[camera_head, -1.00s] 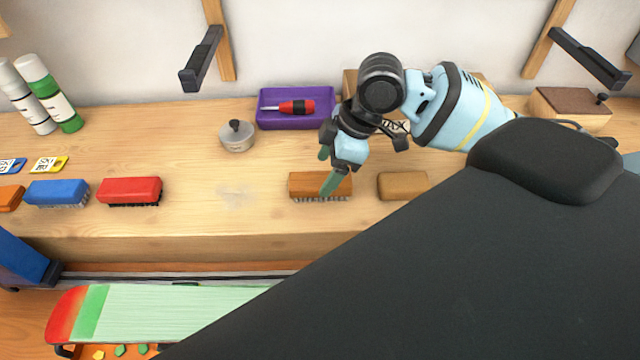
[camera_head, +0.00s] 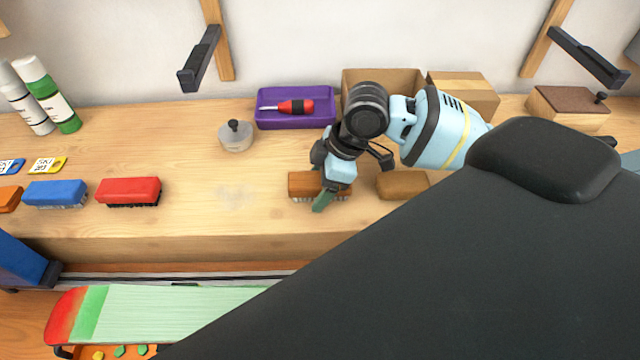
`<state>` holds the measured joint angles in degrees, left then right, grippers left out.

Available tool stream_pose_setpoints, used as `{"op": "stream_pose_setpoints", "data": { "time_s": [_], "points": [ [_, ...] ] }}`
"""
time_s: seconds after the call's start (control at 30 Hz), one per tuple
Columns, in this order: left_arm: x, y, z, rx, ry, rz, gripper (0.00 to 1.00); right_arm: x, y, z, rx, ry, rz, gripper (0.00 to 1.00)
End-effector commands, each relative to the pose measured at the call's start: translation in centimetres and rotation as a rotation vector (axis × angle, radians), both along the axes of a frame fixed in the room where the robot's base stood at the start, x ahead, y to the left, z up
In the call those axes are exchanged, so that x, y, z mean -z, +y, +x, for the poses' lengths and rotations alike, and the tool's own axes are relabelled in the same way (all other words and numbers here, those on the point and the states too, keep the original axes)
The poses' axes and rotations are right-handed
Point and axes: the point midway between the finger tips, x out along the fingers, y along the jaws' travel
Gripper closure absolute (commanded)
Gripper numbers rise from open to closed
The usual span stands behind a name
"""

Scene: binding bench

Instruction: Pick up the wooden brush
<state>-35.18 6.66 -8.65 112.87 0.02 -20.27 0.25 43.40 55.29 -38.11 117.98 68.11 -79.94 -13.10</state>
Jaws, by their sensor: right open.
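The wooden brush (camera_head: 303,184) has a brown wooden back and pale bristles. It lies bristles down on the bench near its front edge. My right gripper (camera_head: 322,196) is open and right at the brush, with one green fingertip in front of its near side. The other fingertip is hidden behind the gripper, so I cannot tell whether the fingers touch the brush. The gripper covers the middle of the brush. My left gripper is not in view.
A tan block (camera_head: 402,185) lies close to the right of the brush. A red brush (camera_head: 129,190) and a blue brush (camera_head: 55,192) lie to the left. A purple tray (camera_head: 295,122) with a screwdriver and a lidded pot (camera_head: 235,138) stand behind. The bench (camera_head: 225,222) left of the brush is clear.

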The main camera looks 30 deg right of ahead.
Motion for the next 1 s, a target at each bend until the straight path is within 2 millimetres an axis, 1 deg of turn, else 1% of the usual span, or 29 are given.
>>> {"op": "stream_pose_setpoints", "data": {
  "time_s": [0.2,0.5,0.6,1.0],
  "points": [
    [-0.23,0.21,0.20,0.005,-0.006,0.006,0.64,0.16,0.01,-0.02,0.000,0.000,0.000,0.27],
    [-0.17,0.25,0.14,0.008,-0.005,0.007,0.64,0.18,0.01,-0.01,0.000,0.000,0.000,0.67],
    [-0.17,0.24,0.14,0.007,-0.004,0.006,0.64,0.16,0.00,0.01,0.000,-0.001,0.001,0.78],
    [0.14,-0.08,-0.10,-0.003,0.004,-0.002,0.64,-0.03,0.00,0.04,-0.001,-0.002,0.000,0.78]
  ]
}}
